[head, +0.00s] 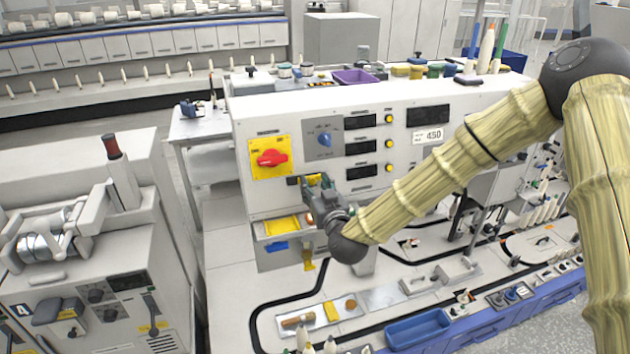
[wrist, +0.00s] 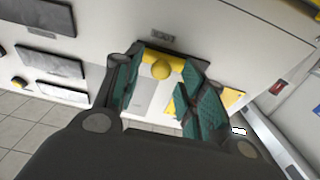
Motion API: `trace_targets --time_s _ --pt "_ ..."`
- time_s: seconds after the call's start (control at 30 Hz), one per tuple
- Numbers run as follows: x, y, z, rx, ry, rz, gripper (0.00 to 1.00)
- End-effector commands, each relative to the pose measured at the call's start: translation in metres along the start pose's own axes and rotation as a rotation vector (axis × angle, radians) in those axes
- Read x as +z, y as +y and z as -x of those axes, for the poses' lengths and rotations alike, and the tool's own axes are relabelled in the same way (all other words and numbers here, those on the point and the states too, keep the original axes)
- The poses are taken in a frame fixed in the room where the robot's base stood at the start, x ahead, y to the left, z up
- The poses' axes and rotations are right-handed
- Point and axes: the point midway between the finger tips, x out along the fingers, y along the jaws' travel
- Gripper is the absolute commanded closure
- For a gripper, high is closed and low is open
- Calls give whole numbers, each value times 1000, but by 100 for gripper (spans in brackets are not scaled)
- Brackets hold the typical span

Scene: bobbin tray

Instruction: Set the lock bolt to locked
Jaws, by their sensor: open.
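The lock bolt shows in the wrist view as a round yellow knob (wrist: 160,70) on a yellow strip on the white cabinet front. My gripper (wrist: 165,60) is open, with one green-padded finger on each side of the knob. I cannot tell whether either finger touches it. I cannot tell which position the bolt is in.
A red rotary switch (head: 271,158) on a yellow plate and a blue knob (head: 324,139) sit above my gripper. A drawer (head: 285,252) with yellow contents is below it. A blue tray (head: 418,328) lies on the lower bench. My arm crosses the cabinet's right side.

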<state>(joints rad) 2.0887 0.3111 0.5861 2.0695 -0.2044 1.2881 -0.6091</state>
Motion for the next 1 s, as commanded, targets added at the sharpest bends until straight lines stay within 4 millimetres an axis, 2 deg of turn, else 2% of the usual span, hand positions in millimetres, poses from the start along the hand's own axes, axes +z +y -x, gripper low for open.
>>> trace_targets --time_s 0.4,0.6,0.63,0.87,1.0 --pt "0 0 -6 -1 0 0 61" --pt "0 0 -6 -1 0 0 97" --pt "0 0 -6 0 0 0 100" --pt "0 -1 -6 -1 0 0 100" --pt "1 -11 -6 -3 1 1 100"
